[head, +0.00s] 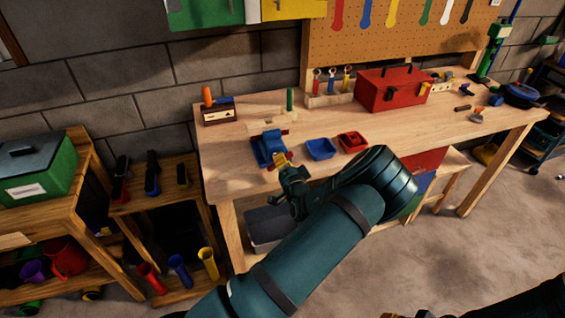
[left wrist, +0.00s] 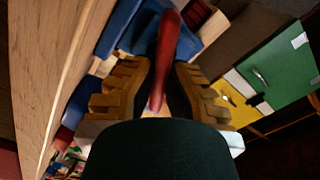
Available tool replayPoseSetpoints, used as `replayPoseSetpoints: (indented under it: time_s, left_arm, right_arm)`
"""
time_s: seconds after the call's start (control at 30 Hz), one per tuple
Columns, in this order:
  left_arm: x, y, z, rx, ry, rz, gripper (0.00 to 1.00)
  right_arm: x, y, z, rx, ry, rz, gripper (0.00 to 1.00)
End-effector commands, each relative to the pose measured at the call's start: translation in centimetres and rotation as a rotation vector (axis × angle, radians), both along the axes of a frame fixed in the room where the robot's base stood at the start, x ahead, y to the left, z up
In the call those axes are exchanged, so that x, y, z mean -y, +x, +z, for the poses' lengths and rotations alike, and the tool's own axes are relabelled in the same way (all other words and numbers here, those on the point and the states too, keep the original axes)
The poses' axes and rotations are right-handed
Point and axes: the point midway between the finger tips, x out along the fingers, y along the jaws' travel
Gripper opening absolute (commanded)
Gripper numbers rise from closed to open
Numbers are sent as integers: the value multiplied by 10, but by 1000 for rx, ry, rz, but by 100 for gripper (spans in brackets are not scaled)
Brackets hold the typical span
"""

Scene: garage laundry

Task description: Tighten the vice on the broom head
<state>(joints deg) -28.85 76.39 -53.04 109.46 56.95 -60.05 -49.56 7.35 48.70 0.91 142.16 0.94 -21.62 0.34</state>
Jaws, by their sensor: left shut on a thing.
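The blue vice (head: 268,151) stands at the front left of the workbench, and its blue body also shows in the left wrist view (left wrist: 122,25). My left gripper (head: 283,162) is at the vice's front. In the left wrist view, its yellow fingers (left wrist: 160,92) are shut on a red handle (left wrist: 168,45), one finger on each side. A pale, tan piece (head: 262,126) shows just behind the vice and may be the broom head. I cannot tell how it sits in the jaws. Part of my right arm shows at the bottom right edge, its gripper mostly cut off.
A blue tray (head: 320,149) and a red tray (head: 352,141) lie right of the vice. A red toolbox (head: 388,90) stands farther back on the workbench (head: 440,128). A small wooden box (head: 219,115) stands at the left. A low shelf (head: 180,200) is left of the bench.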

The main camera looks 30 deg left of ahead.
Motion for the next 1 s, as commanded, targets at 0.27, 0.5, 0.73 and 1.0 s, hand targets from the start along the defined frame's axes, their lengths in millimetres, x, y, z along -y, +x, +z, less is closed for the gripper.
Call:
replayPoseSetpoints:
  time_s: [0.27,0.5,0.73,1.0]
  left_arm:
    - [2,-1,-3,-9,-1,-1,0]
    - [2,-1,-2,-7,0,-2,44]
    - [1,0,-1,-5,0,-1,44]
    - [20,-15,-1,-6,1,-4,44]
  right_arm:
    - [0,0,0,0,0,0,47]
    - [0,0,0,0,0,0,47]
    - [0,0,0,0,0,0,47]
    - [0,0,0,0,0,0,47]
